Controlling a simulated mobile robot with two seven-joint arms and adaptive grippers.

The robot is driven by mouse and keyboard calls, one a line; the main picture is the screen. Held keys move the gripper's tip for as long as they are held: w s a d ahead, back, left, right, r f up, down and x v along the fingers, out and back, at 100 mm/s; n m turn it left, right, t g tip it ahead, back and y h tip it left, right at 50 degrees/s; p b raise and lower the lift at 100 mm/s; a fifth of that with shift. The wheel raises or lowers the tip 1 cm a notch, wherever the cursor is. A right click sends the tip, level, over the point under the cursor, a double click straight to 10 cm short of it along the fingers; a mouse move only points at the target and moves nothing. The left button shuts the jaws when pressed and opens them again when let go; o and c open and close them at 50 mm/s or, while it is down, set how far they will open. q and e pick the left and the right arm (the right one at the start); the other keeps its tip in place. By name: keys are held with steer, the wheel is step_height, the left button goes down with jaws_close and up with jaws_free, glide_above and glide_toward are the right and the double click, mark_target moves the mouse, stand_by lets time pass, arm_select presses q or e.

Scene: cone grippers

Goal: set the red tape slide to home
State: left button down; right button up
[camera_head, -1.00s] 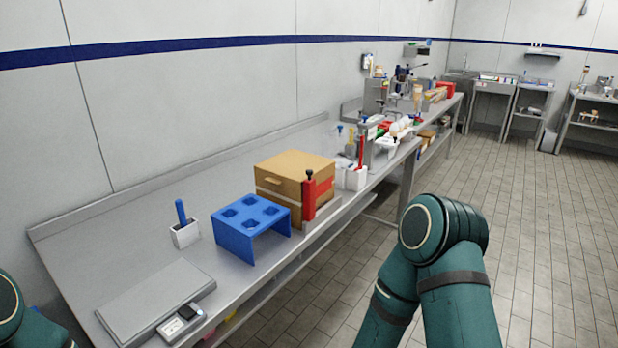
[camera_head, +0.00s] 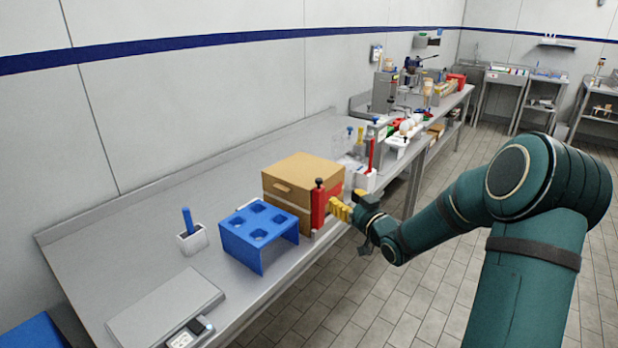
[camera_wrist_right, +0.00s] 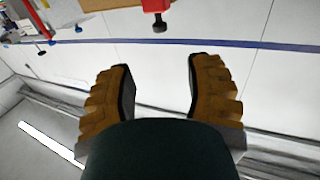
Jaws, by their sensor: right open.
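The red tape slide (camera_head: 318,207) is an upright red block with a black knob on top. It stands at the front edge of the bench, against the brown box (camera_head: 298,184). My right gripper (camera_head: 345,209), with yellow padded fingers, is just right of the slide and appears apart from it. In the right wrist view my right gripper (camera_wrist_right: 162,78) is open and empty. There the red slide (camera_wrist_right: 156,6) shows at the top, cut off by the frame, its knob beyond the fingertips. My left gripper is not in view.
A blue stand with holes (camera_head: 258,233) is left of the slide. A white cup with a blue handle (camera_head: 192,237) and a scale (camera_head: 168,303) are further left. A white holder with a red stick (camera_head: 366,178) stands behind. The floor to the right is clear.

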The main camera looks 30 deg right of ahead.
mark_target(321, 181)
steer(key=w, duration=1.3)
steer(key=shift+f, duration=0.1)
steer(key=shift+c, duration=0.3)
jaws_close()
